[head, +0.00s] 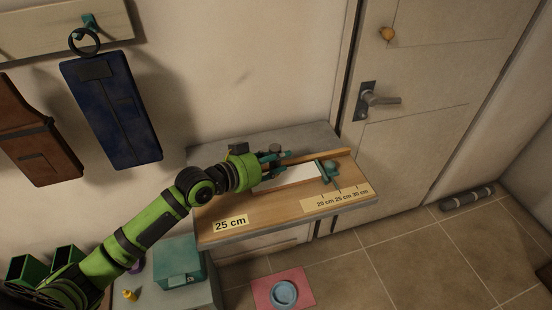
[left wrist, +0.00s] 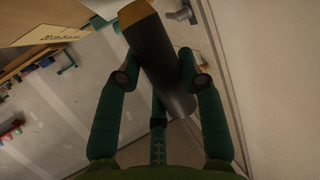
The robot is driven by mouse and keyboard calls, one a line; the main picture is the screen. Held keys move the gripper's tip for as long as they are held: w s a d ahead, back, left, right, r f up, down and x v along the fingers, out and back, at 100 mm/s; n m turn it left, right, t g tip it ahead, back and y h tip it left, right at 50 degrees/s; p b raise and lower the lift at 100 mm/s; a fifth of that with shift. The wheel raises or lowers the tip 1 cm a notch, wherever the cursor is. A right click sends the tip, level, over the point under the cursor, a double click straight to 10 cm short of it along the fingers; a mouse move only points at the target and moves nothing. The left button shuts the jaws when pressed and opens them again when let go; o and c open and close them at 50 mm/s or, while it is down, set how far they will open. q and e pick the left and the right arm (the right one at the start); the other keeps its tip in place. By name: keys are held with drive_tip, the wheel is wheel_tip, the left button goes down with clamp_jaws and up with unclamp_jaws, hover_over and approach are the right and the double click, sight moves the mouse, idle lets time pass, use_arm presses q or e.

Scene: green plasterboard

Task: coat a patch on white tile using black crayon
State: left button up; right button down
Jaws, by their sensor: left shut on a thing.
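My left gripper (head: 270,160) is over the wooden board on the bench, at the left end of the white tile (head: 292,177). In the left wrist view, its green fingers (left wrist: 157,80) are shut on a thick dark stick, the black crayon (left wrist: 160,65), which has a tan end at the top of the picture. In the head view only a small round end of the crayon (head: 276,148) shows above the fingers. The gripper hides part of the tile. I cannot tell whether the crayon touches the tile. No dark patch shows on the visible tile. My right gripper is not in view.
A teal clamp-like piece (head: 327,171) stands at the tile's right end, by a scale label (head: 342,197). A "25 cm" label (head: 230,224) lies at the board's front left. A teal box (head: 180,262) stands lower left. A door (head: 420,130) is at the right.

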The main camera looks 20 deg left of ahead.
use_arm(q)
drive_tip(key=shift+f+b, duration=0.55)
drive_tip(key=shift+f, duration=0.25)
drive_tip(key=shift+a, duration=0.1)
drive_tip(key=shift+s+a, duration=0.5)
drive_tip(key=shift+a, duration=0.15)
drive_tip(key=shift+s+a, duration=0.35)
drive_tip(key=shift+a, duration=0.2)
drive_tip(key=shift+s+a+b, duration=0.2)
drive_tip(key=shift+s+a, duration=0.3)
drive_tip(key=shift+a, duration=0.2)
drive_tip(key=shift+s+a+b, duration=0.15)
drive_tip(key=shift+s+a, duration=0.35)
drive_tip(key=shift+a, duration=0.2)
drive_tip(key=shift+d, duration=0.1)
